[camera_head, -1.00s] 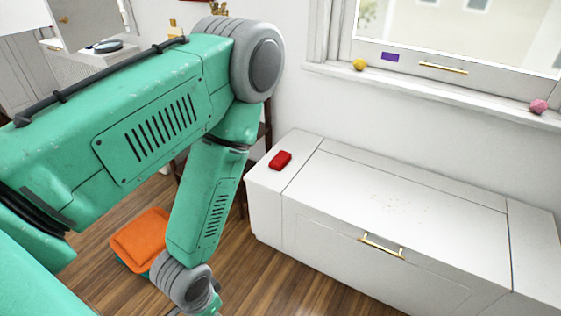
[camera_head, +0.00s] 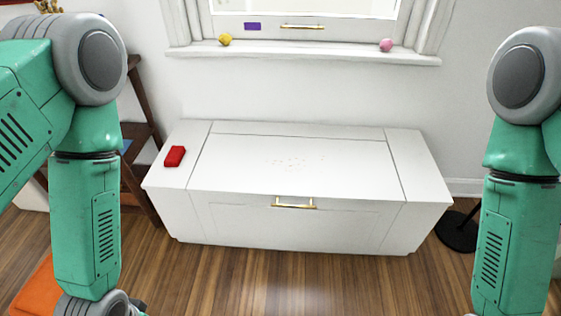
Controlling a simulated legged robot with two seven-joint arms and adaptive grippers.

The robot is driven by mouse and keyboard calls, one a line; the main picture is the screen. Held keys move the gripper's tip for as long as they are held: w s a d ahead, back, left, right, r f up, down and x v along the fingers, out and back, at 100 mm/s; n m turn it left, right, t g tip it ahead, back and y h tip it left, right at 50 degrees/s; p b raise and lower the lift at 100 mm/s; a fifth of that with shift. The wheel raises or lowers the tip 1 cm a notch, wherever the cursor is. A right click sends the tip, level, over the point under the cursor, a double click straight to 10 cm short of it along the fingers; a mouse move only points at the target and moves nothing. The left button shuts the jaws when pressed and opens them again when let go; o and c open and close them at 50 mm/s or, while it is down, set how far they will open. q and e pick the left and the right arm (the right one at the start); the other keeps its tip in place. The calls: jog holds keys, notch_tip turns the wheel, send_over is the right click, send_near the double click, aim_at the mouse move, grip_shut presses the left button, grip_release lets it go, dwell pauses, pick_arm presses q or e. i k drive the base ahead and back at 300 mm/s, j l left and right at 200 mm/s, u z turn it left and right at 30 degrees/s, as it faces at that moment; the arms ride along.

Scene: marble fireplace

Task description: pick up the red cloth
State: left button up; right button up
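The red cloth (camera_head: 175,156) is a small, folded-looking red block. It lies on the left end of the top of a white chest (camera_head: 290,165). My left arm comes in from the left and hangs down left of the chest, apart from the cloth. Its gripper is cut off at the bottom edge of the picture. My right arm hangs down at the right side of the picture, and its gripper is below the frame. Nothing touches the cloth apart from the chest top.
A window sill (camera_head: 300,52) behind the chest holds a yellow ball (camera_head: 225,39) and a pink ball (camera_head: 386,45). A dark wooden shelf (camera_head: 139,140) stands left of the chest. An orange item (camera_head: 38,290) lies at the lower left. A black round base (camera_head: 458,232) stands at right. The floor in front is clear.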

aim_at(174, 157)
jog(key=i+j+z, duration=0.2)
jog(key=i+j, duration=0.15)
jog(key=j, duration=0.3)
jog(key=i+j, duration=0.2)
jog(key=j, duration=0.15)
jog(key=i+j+z, duration=0.15)
jog(key=j, duration=0.2)
jog(key=i+j+z, duration=0.1)
jog(key=j, duration=0.25)
